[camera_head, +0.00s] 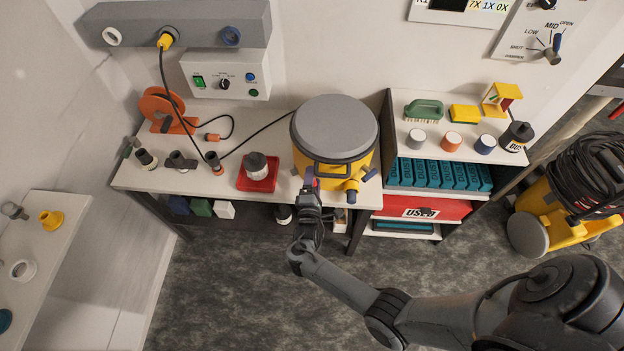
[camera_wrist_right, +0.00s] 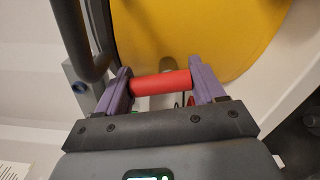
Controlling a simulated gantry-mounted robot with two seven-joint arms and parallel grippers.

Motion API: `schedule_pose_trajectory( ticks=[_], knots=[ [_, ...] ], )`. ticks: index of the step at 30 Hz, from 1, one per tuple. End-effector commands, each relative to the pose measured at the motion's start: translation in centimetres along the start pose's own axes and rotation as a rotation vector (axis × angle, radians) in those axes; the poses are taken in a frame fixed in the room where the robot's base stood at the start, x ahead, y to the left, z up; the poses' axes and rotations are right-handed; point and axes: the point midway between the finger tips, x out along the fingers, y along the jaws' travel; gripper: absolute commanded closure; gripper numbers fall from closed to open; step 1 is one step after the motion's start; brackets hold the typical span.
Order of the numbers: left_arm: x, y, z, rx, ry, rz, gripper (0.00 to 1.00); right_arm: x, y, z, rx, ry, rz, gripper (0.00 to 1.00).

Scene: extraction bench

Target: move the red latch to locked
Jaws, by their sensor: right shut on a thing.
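The yellow vacuum drum (camera_head: 345,178) with a grey lid (camera_head: 335,125) stands at the bench's front edge. The red latch (camera_wrist_right: 160,83) is a short red bar in front of the drum's yellow wall in the right wrist view. My right gripper (camera_head: 311,185) reaches up from below to the drum's front left. Its two purple fingers close on the ends of the red bar. In the head view the gripper mostly covers the latch, and I cannot tell the latch's position. My left gripper is not in view.
A dark handle (camera_wrist_right: 87,50) is close to the left finger in the right wrist view. A yellow port (camera_head: 351,185) projects from the drum's front. A red tray (camera_head: 246,183) with a dark-lidded jar is left of the drum; a shelf unit (camera_head: 390,120) is right.

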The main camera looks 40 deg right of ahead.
Motion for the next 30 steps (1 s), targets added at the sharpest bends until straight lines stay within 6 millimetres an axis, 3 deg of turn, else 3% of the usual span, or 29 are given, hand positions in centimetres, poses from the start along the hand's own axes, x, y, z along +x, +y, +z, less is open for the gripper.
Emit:
schedule_pose_trajectory(
  ticks=[12, 30],
  knots=[
    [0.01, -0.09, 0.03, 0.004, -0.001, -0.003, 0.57, -0.04, -0.07, 0.17, 0.236, 0.001, 0.001, 0.62],
    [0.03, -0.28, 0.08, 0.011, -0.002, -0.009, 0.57, -0.02, -0.05, 0.19, 0.285, 0.001, 0.001, 0.62]
  ],
)
